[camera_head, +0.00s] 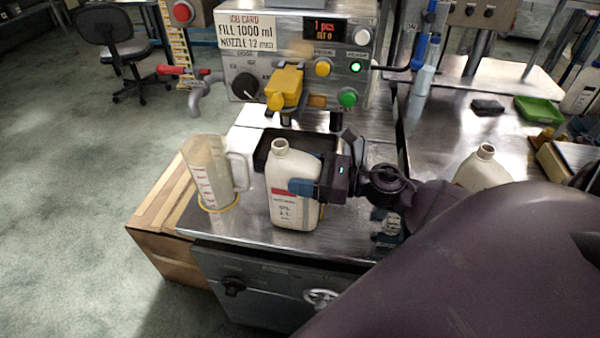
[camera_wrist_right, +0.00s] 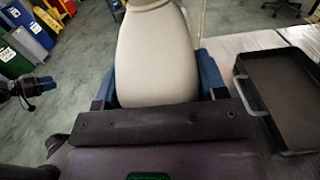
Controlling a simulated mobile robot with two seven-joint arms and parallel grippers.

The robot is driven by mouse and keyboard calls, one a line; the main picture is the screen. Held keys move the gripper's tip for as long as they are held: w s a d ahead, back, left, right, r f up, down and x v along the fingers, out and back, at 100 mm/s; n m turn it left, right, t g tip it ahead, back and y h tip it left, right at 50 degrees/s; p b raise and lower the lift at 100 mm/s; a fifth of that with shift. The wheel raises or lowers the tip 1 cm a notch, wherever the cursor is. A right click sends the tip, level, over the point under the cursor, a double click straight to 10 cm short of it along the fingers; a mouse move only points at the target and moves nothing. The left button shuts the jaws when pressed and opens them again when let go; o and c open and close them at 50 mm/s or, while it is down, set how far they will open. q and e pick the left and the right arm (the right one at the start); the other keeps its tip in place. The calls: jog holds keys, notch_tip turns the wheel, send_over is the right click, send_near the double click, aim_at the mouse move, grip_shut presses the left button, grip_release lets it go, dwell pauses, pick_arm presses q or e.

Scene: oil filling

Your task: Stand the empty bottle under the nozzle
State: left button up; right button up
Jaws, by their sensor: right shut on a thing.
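A white bottle (camera_head: 292,190) with an open neck and a red-and-white label is upright over the metal bench, in front of the filling machine (camera_head: 300,60). My right gripper (camera_head: 305,187) is shut on it from the right side. In the right wrist view the pale bottle (camera_wrist_right: 156,55) stands between the blue fingers (camera_wrist_right: 158,82). The nozzle area under the machine is above and behind the bottle, over a black drip tray (camera_head: 265,150). The tray also shows in the right wrist view (camera_wrist_right: 250,105), to the right of the bottle. I cannot tell whether the bottle's base touches the bench.
A clear measuring jug (camera_head: 208,172) stands left of the bottle on a yellow ring. A second white bottle (camera_head: 484,168) is at the right, partly hidden by my arm. A green tray (camera_head: 538,111) lies on the right bench. A wooden crate (camera_head: 158,215) adjoins the bench's left side.

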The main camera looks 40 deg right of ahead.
jog(key=shift+w+d+f, duration=0.1)
jog(key=shift+w+d, duration=0.5)
jog(key=shift+d, duration=0.1)
jog(key=shift+w+d+b, duration=0.65)
jog(key=shift+w+d, duration=0.05)
jog(key=shift+d, duration=0.1)
jog(key=shift+w+d, duration=0.45)
jog(key=shift+d, duration=0.1)
jog(key=shift+f+b, duration=0.1)
jog(key=shift+b, duration=0.25)
jog(key=o, duration=1.2)
